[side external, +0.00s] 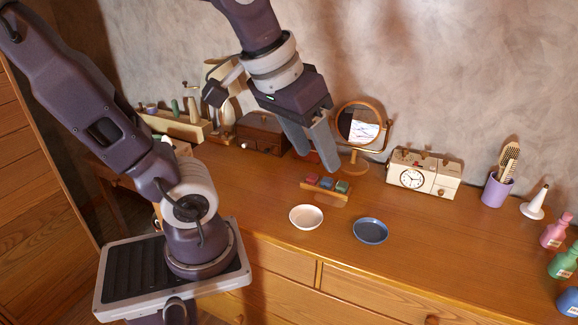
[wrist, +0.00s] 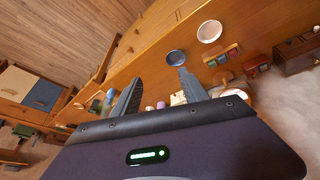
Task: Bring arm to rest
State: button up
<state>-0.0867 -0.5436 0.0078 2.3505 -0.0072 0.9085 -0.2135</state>
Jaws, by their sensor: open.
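My gripper (side external: 308,148) hangs in the air above the back of the wooden dresser, in front of the round mirror in the side external view. Its two grey fingers are apart with nothing between them. They also show in the wrist view (wrist: 158,92), spread over the dresser top. The wooden dresser (side external: 420,240) stands below my gripper, and my gripper touches nothing that I can see.
A white bowl (side external: 306,217) and a blue bowl (side external: 370,231) stand near the front edge. Behind them are a rack of small coloured blocks (side external: 327,187), a round mirror (side external: 357,128), a clock box (side external: 422,175), a purple brush cup (side external: 497,190) and a dark wooden box (side external: 262,133). Bottles (side external: 560,232) stand right.

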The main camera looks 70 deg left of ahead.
jog(key=s+m, duration=0.1)
jog(key=s+d+f+m, duration=0.1)
jog(key=s, duration=0.1)
jog(key=s+m, duration=0.1)
jog(key=shift+s+d+f+m+t, duration=0.3)
jog(key=shift+s+d+f+t, duration=0.05)
jog(key=shift+s+f+t, duration=0.05)
